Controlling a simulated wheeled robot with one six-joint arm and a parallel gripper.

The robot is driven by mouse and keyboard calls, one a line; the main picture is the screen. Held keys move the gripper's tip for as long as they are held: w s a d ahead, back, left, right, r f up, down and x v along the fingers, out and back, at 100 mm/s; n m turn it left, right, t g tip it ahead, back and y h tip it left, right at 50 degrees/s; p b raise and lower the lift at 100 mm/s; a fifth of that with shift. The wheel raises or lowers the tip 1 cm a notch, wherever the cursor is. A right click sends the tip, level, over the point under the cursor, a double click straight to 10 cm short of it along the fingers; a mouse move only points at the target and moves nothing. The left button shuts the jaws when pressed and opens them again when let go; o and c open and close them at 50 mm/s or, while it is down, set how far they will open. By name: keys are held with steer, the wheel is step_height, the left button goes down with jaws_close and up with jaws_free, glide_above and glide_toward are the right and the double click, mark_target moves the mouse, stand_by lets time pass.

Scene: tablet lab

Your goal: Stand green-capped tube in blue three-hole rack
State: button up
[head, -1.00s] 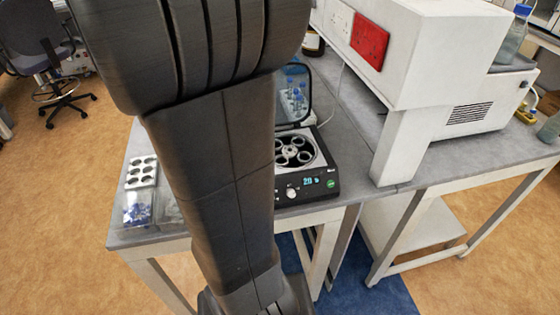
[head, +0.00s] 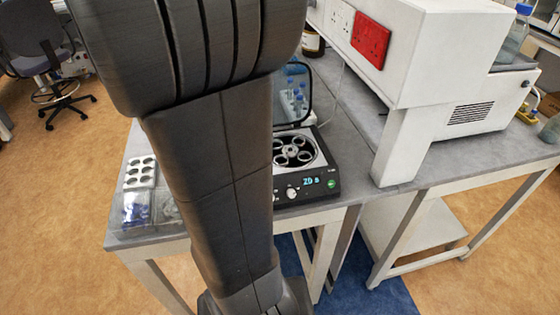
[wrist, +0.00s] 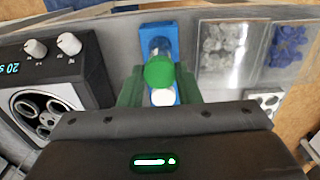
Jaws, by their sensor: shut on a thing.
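In the wrist view, my gripper (wrist: 160,76) is shut on the green-capped tube (wrist: 159,70), with one finger on each side of it. I see the round green cap from above; most of the tube's body is hidden under it. The blue three-hole rack (wrist: 158,31) lies below and behind the cap. A pale round spot (wrist: 163,97) shows on the rack in front of the cap. Whether the tube's lower end is inside a hole cannot be told. In the head view my arm hides the gripper, tube and rack.
A black centrifuge (head: 318,185) with its lid up stands right of my arm in the head view. A white plate with holes (head: 140,172) and clear boxes (head: 137,208) with blue pieces are at the bench's left. A large white machine (head: 430,60) blocks the right.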

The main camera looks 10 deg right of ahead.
steer(key=shift+f, duration=0.2)
steer(key=shift+f+b, duration=0.4)
steer(key=shift+f, duration=0.25)
steer(key=shift+f+b, duration=0.55)
steer(key=o, duration=0.9)
steer(key=shift+r, duration=0.1)
